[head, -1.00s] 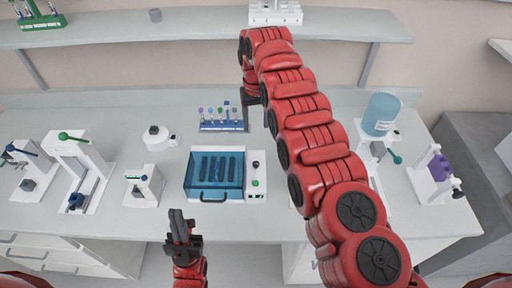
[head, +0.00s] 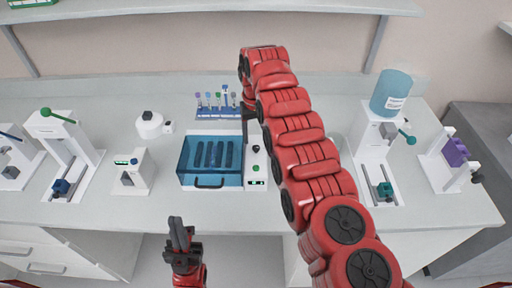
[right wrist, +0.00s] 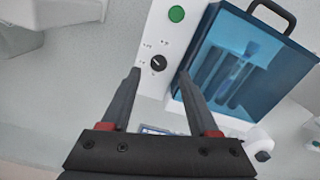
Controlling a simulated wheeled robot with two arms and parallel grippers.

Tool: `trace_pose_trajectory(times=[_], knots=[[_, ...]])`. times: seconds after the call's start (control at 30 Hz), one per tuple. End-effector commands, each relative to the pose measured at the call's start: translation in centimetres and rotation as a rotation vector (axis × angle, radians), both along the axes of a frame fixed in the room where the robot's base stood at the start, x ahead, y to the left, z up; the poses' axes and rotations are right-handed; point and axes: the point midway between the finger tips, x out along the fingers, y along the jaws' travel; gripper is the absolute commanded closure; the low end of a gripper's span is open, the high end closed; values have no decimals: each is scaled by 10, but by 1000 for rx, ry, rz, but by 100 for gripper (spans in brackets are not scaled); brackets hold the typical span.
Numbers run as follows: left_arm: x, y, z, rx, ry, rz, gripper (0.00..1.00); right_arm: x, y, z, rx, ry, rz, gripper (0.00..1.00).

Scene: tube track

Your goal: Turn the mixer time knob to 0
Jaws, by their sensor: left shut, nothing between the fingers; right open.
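The mixer (head: 211,185) is a white box with a clear blue lid over several dark slots, in the middle of the bench. Its panel on the right bears a black knob (head: 256,149) above a green one (head: 256,168). In the right wrist view the black knob (right wrist: 158,63) has printed marks around it; the green one (right wrist: 176,13) is further up. My right gripper (right wrist: 160,75) is open, with the black knob showing between its fingertips; contact cannot be told. My left gripper (head: 178,220) is shut and empty, in front of the bench edge.
A tube rack (head: 218,112) stands behind the mixer, close to my right gripper. A round white device (head: 150,124) and a small white device (head: 133,172) stand to the left. A blue-topped dispenser (head: 391,94) is at the right. Bench left of the mixer is partly clear.

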Motion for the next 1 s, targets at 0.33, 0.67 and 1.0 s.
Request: trace_pose_trajectory(times=[0.33, 0.67, 1.0], knots=[[0, 0, 15, 0, 1, 0, 100, 0, -2, -36, -5, 0, -1, 39], [0, 0, 14, 0, 1, 0, 100, 0, -2, -37, -5, -2, -1, 61], [0, 0, 14, 0, 1, 0, 100, 0, -2, -37, -5, -1, -1, 100]])
